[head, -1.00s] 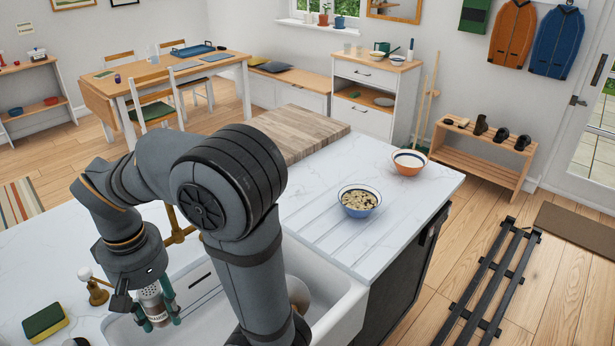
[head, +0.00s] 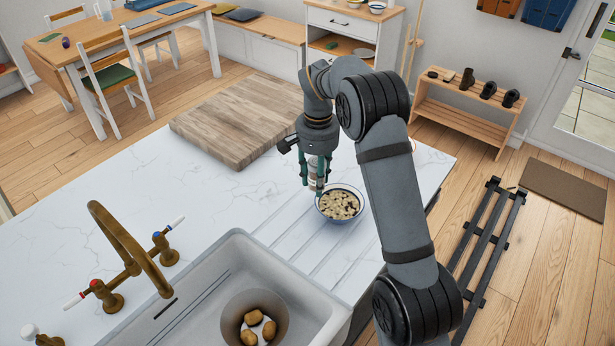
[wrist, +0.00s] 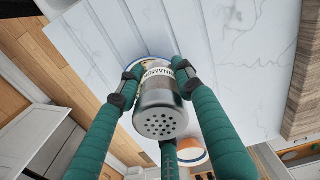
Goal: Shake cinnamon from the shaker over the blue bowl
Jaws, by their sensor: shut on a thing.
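My gripper (head: 316,188) is shut on the cinnamon shaker (head: 312,168), a small cylinder with a metal top and pale label. In the wrist view the shaker (wrist: 160,113) sits between green fingers, its perforated lid facing the camera; it looks about upright, lid up. The blue bowl (head: 334,218), with a blue-and-white rim and pale chunks inside, stands on the counter by the sink. The shaker is at the bowl's far left edge in the head view. In the wrist view the blue bowl (wrist: 133,66) shows only partly behind the shaker. The height gap between them is unclear.
The sink (head: 215,262) holds a round vessel with brown items; a brass faucet (head: 125,240) rises beside it. A wooden board (head: 235,125) lies at the back of the counter. An orange-and-white bowl (wrist: 190,154) shows in the wrist view. The marble counter (head: 200,200) left of the shaker is clear.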

